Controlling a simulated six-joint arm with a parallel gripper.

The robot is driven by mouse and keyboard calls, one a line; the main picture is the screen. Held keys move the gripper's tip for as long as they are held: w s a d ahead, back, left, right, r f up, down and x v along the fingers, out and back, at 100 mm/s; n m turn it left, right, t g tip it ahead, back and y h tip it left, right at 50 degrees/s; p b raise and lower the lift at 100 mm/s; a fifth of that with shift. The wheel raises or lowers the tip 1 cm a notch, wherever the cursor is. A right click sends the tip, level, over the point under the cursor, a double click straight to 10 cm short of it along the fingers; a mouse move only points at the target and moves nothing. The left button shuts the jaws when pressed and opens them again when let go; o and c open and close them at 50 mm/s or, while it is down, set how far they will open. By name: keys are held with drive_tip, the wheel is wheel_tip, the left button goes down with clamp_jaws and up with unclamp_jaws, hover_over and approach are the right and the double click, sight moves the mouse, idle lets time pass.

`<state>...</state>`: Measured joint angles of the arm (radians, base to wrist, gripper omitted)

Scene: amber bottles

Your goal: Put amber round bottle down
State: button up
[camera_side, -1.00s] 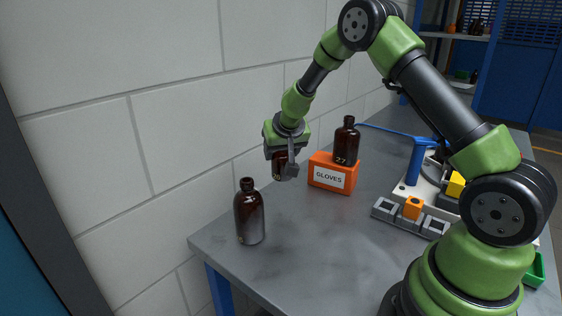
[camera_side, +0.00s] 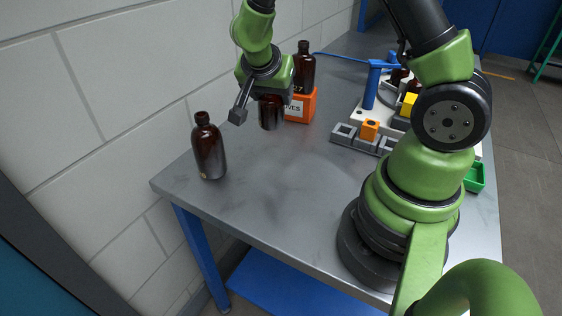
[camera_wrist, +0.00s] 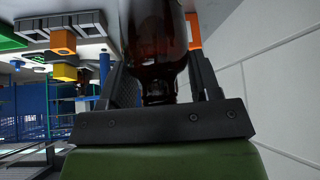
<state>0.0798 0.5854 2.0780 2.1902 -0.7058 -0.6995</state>
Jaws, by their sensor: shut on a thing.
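An amber round bottle (camera_side: 271,112) hangs below my gripper (camera_side: 262,88) in the side view, with its upper part hidden by the jaws. In the wrist view, the dark brown glass of the held bottle (camera_wrist: 158,40) sits between the two dark fingers of my gripper (camera_wrist: 160,82). The jaws are shut on it. It looks upright and low over the grey table (camera_side: 270,190); whether its base touches the table I cannot tell.
A second amber bottle (camera_side: 209,147) stands near the table's left edge. Grey blocks (camera_side: 357,138) and an orange block (camera_side: 369,129) lie to the right. The front middle is clear.

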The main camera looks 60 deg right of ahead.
sight(280, 107)
drive_tip(key=shift+s+m+g, duration=0.5)
drive_tip(key=shift+s+m, duration=0.3)
drive_tip(key=shift+s, duration=0.45)
wheel_tip(280, 107, down, 4)
drive_tip(key=shift+s+f, duration=0.1)
drive_tip(key=shift+f, duration=2.6)
drive_tip(key=shift+f, duration=0.1)
drive_tip(key=o, duration=1)
drive_tip(key=shift+c, duration=0.2)
